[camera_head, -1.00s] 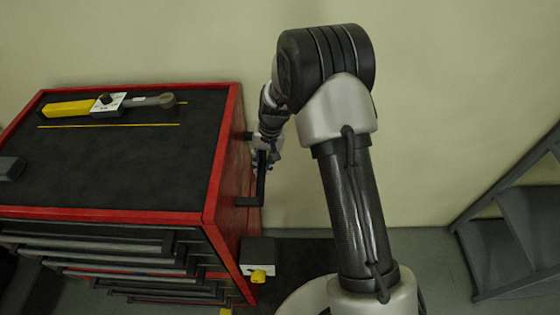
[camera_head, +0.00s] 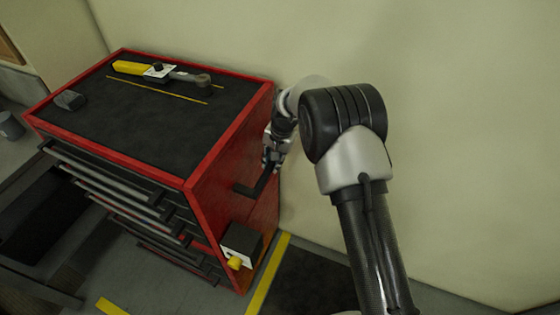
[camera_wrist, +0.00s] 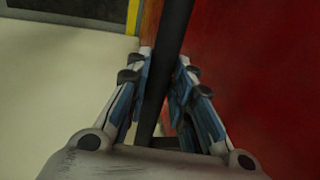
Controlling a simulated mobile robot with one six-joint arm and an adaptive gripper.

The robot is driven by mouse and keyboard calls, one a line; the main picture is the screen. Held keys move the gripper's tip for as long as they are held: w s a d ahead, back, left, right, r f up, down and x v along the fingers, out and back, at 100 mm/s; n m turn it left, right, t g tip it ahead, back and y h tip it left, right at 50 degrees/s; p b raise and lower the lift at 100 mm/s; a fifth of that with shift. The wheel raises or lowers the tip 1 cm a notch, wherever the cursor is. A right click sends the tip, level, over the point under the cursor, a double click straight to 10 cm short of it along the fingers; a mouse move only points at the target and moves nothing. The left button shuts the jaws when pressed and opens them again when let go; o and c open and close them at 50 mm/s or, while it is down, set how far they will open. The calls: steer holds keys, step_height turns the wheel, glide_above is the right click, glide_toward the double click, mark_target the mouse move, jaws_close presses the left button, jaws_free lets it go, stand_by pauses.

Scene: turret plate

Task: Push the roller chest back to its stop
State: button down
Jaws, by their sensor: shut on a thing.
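The red roller chest (camera_head: 200,183) stands at the left of the head view, with a black top mat and several drawers on its front. A black side handle (camera_head: 256,184) sticks out from its right side. My gripper (camera_head: 271,160) is at this handle, next to the chest's red side panel. In the wrist view my gripper (camera_wrist: 165,88) has its fingers on both sides of the dark handle bar (camera_wrist: 163,70), shut on it. The red panel (camera_wrist: 255,70) fills the right of that view. The stop cannot be made out.
A yellow-handled torque wrench (camera_head: 160,71) and a small dark block (camera_head: 70,100) lie on the chest top. Yellow floor tape (camera_head: 268,272) runs beside the chest. The pale wall (camera_head: 430,70) is close behind.

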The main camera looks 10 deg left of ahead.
steer(key=shift+w+a+r, duration=0.1)
steer(key=shift+a, duration=0.3)
steer(key=c, duration=1.8)
jaws_free()
steer(key=shift+a, duration=0.1)
steer(key=o, duration=0.4)
steer(key=shift+a, duration=0.2)
steer(key=shift+d, duration=0.15)
steer(key=r, duration=0.4)
steer(key=d+r, duration=0.1)
steer(key=r, duration=0.2)
steer(key=d+r, duration=0.1)
steer(key=r, duration=0.3)
steer(key=shift+s+d+r, duration=0.1)
steer(key=shift+s+r, duration=0.15)
steer(key=shift+r, duration=0.1)
